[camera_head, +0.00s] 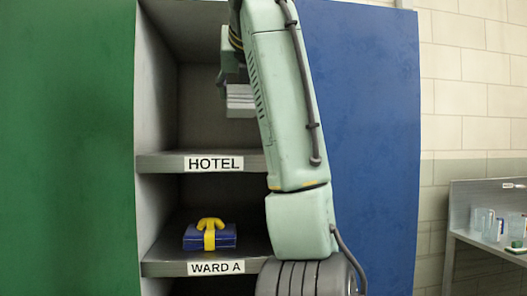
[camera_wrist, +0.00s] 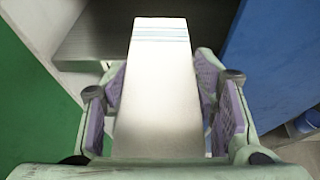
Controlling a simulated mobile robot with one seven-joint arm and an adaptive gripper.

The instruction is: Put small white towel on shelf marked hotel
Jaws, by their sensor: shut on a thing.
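The small white towel (camera_wrist: 160,90) is a folded pale block with blue stripes near its far end in the wrist view. My gripper (camera_wrist: 163,105) is shut on it, with purple-padded fingers on both sides. In the head view the towel (camera_head: 240,100) hangs from my gripper (camera_head: 232,75), above the level of the shelf marked HOTEL (camera_head: 205,163). It is apart from the shelf surface. My arm covers the right part of that shelf. The visible part of the HOTEL shelf is bare.
Below, the shelf marked WARD A (camera_head: 165,268) holds a blue bag with a yellow strap (camera_head: 209,236). A green panel (camera_head: 65,150) stands left and a blue panel (camera_head: 365,130) right. A side table (camera_head: 465,232) with clear cups is at far right.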

